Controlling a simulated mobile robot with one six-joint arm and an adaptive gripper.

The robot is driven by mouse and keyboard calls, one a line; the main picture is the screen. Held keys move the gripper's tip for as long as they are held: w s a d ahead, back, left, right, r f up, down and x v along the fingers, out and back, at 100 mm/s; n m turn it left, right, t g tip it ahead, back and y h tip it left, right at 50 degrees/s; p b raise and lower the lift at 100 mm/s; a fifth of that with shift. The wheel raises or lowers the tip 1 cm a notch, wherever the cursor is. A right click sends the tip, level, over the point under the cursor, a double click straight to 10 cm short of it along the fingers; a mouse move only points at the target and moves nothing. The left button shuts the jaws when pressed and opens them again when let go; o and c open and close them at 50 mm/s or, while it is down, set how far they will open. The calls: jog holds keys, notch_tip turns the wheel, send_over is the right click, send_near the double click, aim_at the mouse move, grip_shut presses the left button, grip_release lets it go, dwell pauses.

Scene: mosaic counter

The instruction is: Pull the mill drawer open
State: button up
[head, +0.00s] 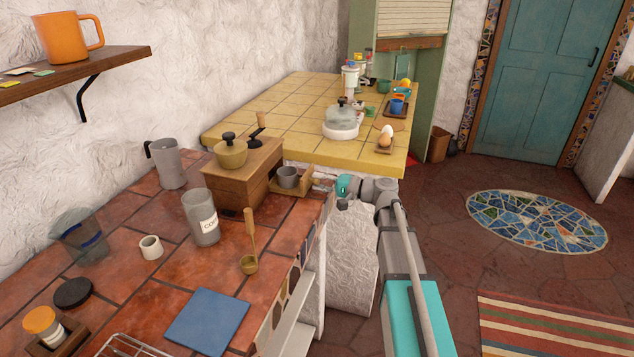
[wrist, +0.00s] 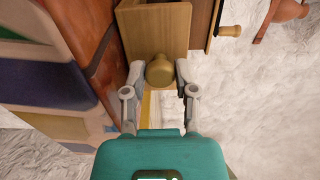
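The wooden mill (head: 236,181) stands on the red tiled counter, with a brass-coloured bowl and a crank on top. Its drawer (head: 306,188) sticks out of the right side, clearly open, with a grey cup (head: 288,177) in it. My gripper (head: 327,184) is at the drawer's outer end. In the wrist view the drawer front (wrist: 155,35) is ahead and its round knob (wrist: 160,71) sits between my two fingertips (wrist: 160,74). The fingers look closed against the knob's sides. The drawer's inside is hidden in that view.
The yellow tiled counter (head: 270,115) lies behind the mill. Open floor (head: 440,240) is to the right.

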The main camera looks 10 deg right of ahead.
jog(key=shift+o, duration=0.5)
jog(key=v, duration=1.2)
jog(key=shift+a, duration=0.15)
dwell(0.4)
